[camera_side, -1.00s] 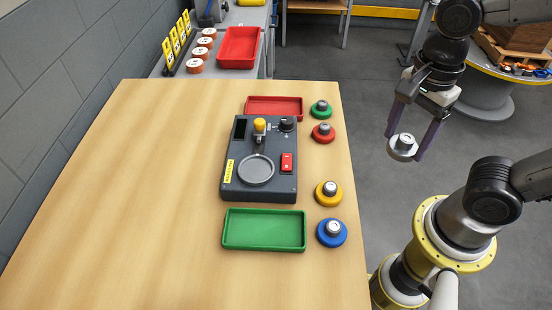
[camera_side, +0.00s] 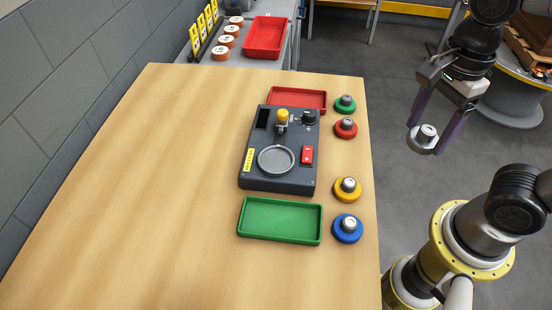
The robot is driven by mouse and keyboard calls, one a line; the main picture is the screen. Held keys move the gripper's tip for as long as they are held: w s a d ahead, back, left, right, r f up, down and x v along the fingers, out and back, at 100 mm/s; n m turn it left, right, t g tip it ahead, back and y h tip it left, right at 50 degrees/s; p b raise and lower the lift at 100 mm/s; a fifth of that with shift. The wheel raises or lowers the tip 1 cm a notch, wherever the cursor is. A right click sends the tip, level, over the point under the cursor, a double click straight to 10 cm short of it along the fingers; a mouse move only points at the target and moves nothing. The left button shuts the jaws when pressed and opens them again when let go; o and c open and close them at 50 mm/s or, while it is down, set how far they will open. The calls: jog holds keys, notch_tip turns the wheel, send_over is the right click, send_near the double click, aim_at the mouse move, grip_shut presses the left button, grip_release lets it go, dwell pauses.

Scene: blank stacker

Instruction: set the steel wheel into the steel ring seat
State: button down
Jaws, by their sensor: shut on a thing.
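The steel wheel (camera_side: 426,134), a small silver disc with a raised hub, is held between the two purple-grey fingers of my gripper (camera_side: 424,138). My gripper is shut on it, in the air to the right of the wooden table and apart from it. The steel ring seat (camera_side: 276,160) is a round grey rim on top of the dark stacker box (camera_side: 253,183). The seat looks empty and lies well to the left of my gripper.
The box carries a yellow-topped handle (camera_side: 283,115), a black knob (camera_side: 309,117) and a red switch (camera_side: 307,154). Green (camera_side: 345,104), red (camera_side: 345,128), yellow (camera_side: 347,189) and blue (camera_side: 347,229) wheels line the table's right side. Red (camera_side: 297,99) and green (camera_side: 280,220) trays flank the box.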

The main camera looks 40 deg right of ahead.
jog(key=w+a+r, duration=0.4)
jog(key=w+a, duration=0.2)
jog(key=n, duration=0.1)
send_near(275, 161)
jog(key=shift+s+d+f, duration=0.15)
jog(key=shift+s+d, duration=0.25)
jog(key=shift+s, duration=0.2)
jog(key=shift+w+a+f, duration=0.2)
jog(key=shift+w+f, duration=0.15)
jog(key=shift+f, duration=0.1)
jog(key=shift+w+a+f, duration=0.1)
jog(key=shift+w+f, duration=0.05)
jog(key=shift+f, duration=0.85)
jog(key=shift+w+a+f, duration=0.1)
jog(key=shift+w+f, duration=0.1)
jog(key=shift+f, duration=0.8)
jog(key=shift+f, duration=0.15)
